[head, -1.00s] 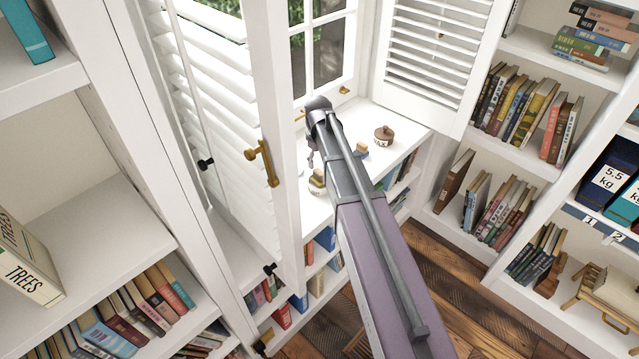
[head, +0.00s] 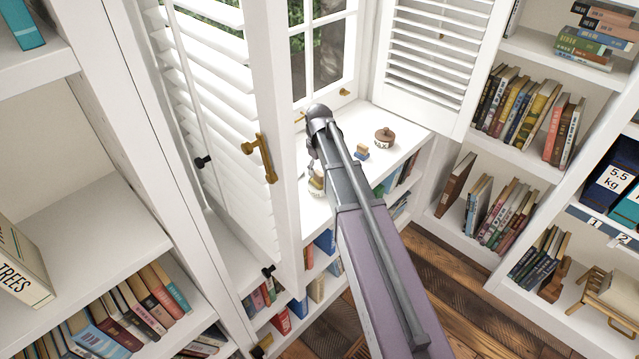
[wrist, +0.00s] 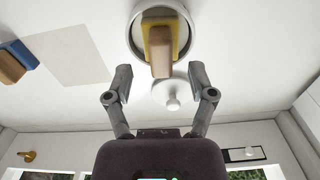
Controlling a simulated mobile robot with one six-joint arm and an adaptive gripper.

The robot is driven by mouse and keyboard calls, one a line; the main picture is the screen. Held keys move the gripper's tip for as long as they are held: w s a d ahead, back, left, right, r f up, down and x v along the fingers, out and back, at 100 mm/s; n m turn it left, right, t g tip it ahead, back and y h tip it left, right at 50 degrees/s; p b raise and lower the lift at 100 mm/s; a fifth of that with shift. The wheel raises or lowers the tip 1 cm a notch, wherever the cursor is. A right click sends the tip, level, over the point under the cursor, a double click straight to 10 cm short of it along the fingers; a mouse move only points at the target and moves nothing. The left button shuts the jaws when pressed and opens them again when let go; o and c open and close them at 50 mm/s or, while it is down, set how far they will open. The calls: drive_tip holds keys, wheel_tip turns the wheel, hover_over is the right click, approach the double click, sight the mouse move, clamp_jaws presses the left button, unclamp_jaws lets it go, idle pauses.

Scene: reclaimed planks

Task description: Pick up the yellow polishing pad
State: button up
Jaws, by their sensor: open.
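The yellow polishing pad (wrist: 148,45) has a tan wooden grip (wrist: 160,50) and lies in a round white dish (wrist: 137,27) at the top of the wrist view. In the head view the pad (head: 316,186) shows only partly beside my arm on the white window counter. My gripper (wrist: 160,87) is open and empty, its two fingers spread apart. In the wrist picture the fingertips lie below the pad, one to each side of its grip. I cannot tell the exact height between them. A blue pad with a wooden grip (head: 362,153) lies apart on the counter.
A white lid with a knob (wrist: 172,93) lies beside the dish, between my fingers in the picture. A pale sheet (wrist: 66,56) lies near the blue pad. A brown-lidded pot (head: 384,136) stands farther right. A louvred shutter (head: 215,110) stands left of my arm.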

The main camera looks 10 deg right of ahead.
sight(319, 173)
drive_tip(key=shift+s+f+b, duration=0.15)
drive_tip(key=shift+f+b, duration=1.3)
drive_tip(key=shift+f, duration=0.3)
clamp_jaws()
